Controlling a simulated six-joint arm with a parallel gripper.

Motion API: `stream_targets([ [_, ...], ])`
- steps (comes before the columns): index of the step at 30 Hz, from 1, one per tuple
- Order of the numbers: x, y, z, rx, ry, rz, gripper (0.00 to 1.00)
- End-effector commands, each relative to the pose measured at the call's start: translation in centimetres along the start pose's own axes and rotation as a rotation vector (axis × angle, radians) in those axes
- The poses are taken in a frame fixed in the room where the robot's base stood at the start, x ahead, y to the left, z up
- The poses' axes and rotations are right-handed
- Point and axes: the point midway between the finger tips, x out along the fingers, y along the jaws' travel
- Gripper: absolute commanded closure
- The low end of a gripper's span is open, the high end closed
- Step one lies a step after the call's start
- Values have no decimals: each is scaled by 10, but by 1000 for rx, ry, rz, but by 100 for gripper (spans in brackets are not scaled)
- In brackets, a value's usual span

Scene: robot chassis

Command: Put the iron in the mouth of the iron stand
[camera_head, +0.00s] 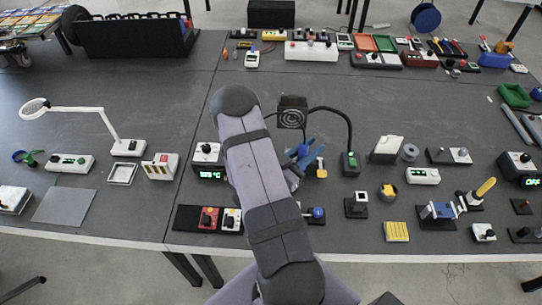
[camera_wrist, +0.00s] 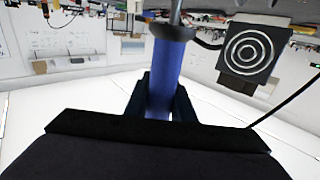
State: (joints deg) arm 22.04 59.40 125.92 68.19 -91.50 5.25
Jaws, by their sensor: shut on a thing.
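My gripper (camera_wrist: 160,105) is shut on the blue handle of the iron (camera_wrist: 165,70) in the wrist view. The handle stands up between the fingers, with a dark collar and a thin grey shaft above it. In the head view my gripper (camera_head: 298,172) is partly hidden behind my arm, and blue parts of the iron (camera_head: 304,150) show beside it. Which object is the iron stand is not certain. A black block with a white-framed opening (camera_head: 357,202) stands to the right of my gripper, apart from it. The iron's tip is cut off in the wrist view.
A black square fan with rings (camera_head: 292,112) on a curved black arm stands behind my gripper; it also shows in the wrist view (camera_wrist: 250,52). A box with a green display (camera_head: 208,160) is left of my arm.

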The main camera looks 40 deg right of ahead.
Motion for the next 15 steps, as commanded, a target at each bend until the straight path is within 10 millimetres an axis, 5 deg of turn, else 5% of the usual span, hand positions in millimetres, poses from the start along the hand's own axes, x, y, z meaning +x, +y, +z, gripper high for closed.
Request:
stream_targets([
  [6,66,74,-24,3,6,233,97],
  [15,113,159,-47,0,11,446,97],
])
